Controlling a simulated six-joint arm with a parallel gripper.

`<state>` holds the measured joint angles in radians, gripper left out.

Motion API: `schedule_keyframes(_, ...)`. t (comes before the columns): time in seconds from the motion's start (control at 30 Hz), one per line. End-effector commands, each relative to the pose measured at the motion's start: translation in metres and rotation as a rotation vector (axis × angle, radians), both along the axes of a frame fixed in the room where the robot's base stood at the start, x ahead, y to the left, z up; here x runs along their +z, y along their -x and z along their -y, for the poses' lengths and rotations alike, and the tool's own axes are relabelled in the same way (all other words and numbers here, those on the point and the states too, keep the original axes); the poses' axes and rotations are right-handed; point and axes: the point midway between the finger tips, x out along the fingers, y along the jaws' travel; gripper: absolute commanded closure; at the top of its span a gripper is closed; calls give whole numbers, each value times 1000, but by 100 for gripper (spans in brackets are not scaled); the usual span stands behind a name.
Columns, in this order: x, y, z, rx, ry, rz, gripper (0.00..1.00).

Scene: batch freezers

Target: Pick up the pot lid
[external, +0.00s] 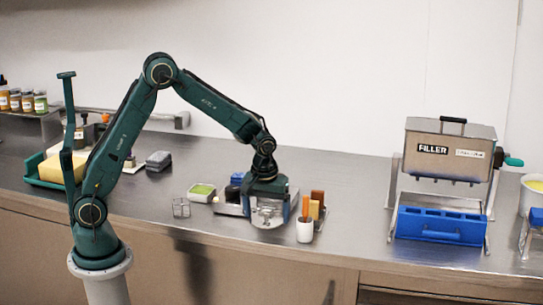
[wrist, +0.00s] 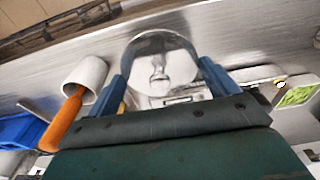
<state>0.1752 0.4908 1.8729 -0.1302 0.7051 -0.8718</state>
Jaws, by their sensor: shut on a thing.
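The pot lid (wrist: 160,58) shows in the wrist view as a shiny round metal piece between the two blue fingers of my gripper (wrist: 165,82). My gripper is shut on it; the exact contact is partly hidden by the gripper body. In the external view, my gripper (external: 267,192) points down over the counter, with a silver round metal piece (external: 268,213) directly under it. I cannot clearly separate lid from pot there, nor tell whether the lid is clear of what is below.
Close on the right stands a white cup (external: 305,232) with an orange-handled tool (external: 305,206). A green-filled container (external: 202,190) and wire stand (external: 181,208) are to the left. The filler box (external: 450,150) stands over a blue tray (external: 437,226). Counter between cup and filler is free.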

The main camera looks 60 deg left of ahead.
Motion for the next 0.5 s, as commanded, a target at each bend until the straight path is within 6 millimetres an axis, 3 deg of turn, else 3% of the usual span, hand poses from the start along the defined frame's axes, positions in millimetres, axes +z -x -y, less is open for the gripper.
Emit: schedule_keyframes(0.5,109,-1,1,-1,1,6,37)
